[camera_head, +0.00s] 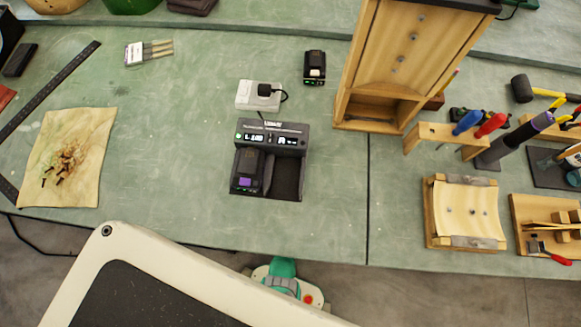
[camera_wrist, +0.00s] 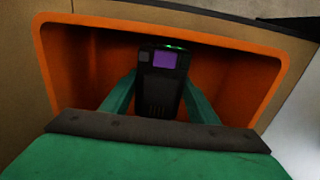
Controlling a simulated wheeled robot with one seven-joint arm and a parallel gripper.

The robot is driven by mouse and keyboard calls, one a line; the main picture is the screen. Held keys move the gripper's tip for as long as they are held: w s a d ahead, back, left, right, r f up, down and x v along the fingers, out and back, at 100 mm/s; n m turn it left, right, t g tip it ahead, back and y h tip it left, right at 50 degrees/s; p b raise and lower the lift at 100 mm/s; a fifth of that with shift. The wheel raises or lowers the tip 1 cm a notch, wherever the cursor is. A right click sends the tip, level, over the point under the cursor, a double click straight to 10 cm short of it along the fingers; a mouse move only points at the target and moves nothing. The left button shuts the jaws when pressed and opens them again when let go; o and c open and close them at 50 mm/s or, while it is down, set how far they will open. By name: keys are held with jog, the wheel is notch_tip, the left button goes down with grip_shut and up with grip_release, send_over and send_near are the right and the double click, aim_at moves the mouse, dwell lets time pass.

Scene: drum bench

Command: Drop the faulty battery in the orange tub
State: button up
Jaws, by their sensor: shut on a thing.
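My gripper (camera_wrist: 160,92) has its two green fingers shut on the sides of a black battery (camera_wrist: 158,102) with a purple label and a small green light at its top edge. The battery is held in front of the open mouth of the orange tub (camera_wrist: 62,62); how far inside it reaches, I cannot tell. In the head view, another dark battery with a purple mark (camera_head: 247,172) sits in the left bay of the charger (camera_head: 272,137). The charger's right bay is empty. The tub and the gripper's fingers do not show in the head view.
A black battery (camera_head: 315,67) stands on the green bench behind the charger. A white plug block (camera_head: 258,95) is near it. A wooden stand (camera_head: 410,60) and tools fill the right. A tan cloth (camera_head: 68,155) with small screws lies left. The bench between cloth and charger is clear.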

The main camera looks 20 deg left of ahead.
jog(key=shift+f, duration=0.5)
jog(key=o, duration=1.5)
jog(key=shift+r, duration=0.1)
jog(key=shift+a+r, duration=0.1)
jog(key=shift+r, duration=0.4)
notch_tip(320, 180, up, 12)
jog(key=shift+r, duration=0.1)
